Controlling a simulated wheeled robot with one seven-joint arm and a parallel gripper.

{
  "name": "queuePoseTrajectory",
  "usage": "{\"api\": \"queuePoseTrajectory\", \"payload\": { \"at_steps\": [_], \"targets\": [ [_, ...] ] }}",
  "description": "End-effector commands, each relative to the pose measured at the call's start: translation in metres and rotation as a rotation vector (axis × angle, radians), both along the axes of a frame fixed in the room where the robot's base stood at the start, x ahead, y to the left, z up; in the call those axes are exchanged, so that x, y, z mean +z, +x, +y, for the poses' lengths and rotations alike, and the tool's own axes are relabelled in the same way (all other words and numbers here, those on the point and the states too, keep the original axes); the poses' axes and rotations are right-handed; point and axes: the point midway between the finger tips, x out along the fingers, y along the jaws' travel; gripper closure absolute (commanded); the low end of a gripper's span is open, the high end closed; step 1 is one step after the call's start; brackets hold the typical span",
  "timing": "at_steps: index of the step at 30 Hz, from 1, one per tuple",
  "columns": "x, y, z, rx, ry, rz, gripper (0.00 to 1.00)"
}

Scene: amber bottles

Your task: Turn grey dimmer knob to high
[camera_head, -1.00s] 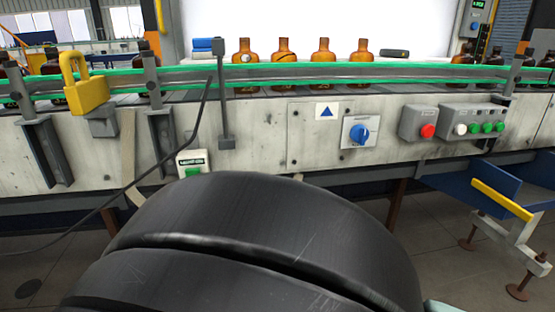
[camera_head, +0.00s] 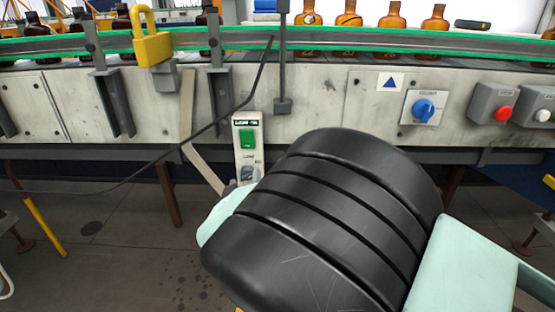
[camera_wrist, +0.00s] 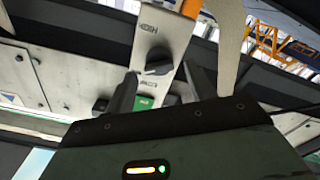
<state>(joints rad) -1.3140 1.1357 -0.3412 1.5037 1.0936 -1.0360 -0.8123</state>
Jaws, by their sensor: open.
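The grey dimmer knob (camera_head: 249,173) sits low on a narrow white panel (camera_head: 239,158), below a green switch (camera_head: 247,138). My arm partly covers the panel's lower end. In the wrist view the knob (camera_wrist: 158,67) shows dark grey on the panel (camera_wrist: 172,38), with small lettering on either side of it. My gripper (camera_wrist: 160,72) is open, its two dark fingers on either side of the knob in the picture. I cannot tell whether they touch it. The head view mostly hides the gripper behind my arm.
A conveyor with amber bottles (camera_head: 390,18) runs above. A yellow padlock (camera_head: 152,45) hangs left of the panel, and a black cable (camera_head: 215,122) passes close by it. A blue rotary switch (camera_head: 424,110) and a red button (camera_head: 502,114) are to the right.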

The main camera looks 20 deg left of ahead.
Motion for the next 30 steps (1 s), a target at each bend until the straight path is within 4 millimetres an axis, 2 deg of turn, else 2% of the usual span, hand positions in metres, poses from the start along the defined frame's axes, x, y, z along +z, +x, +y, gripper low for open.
{"api": "queuePoseTrajectory", "payload": {
  "at_steps": [4, 12, 13, 17, 18, 30],
  "targets": [
    [0.0001, 0.0074, 0.0022, 0.001, 0.000, 0.000, 0.45],
    [0.0003, 0.0084, 0.0023, 0.001, -0.001, 0.000, 0.45],
    [0.0003, 0.0084, 0.0023, 0.001, 0.000, 0.000, 0.51],
    [0.0003, 0.0082, 0.0023, 0.001, 0.000, 0.000, 0.87],
    [0.0003, 0.0082, 0.0023, 0.001, 0.000, 0.000, 0.90],
    [-0.0007, 0.0087, 0.0013, -0.001, 0.062, 0.017, 0.90]
  ]
}}
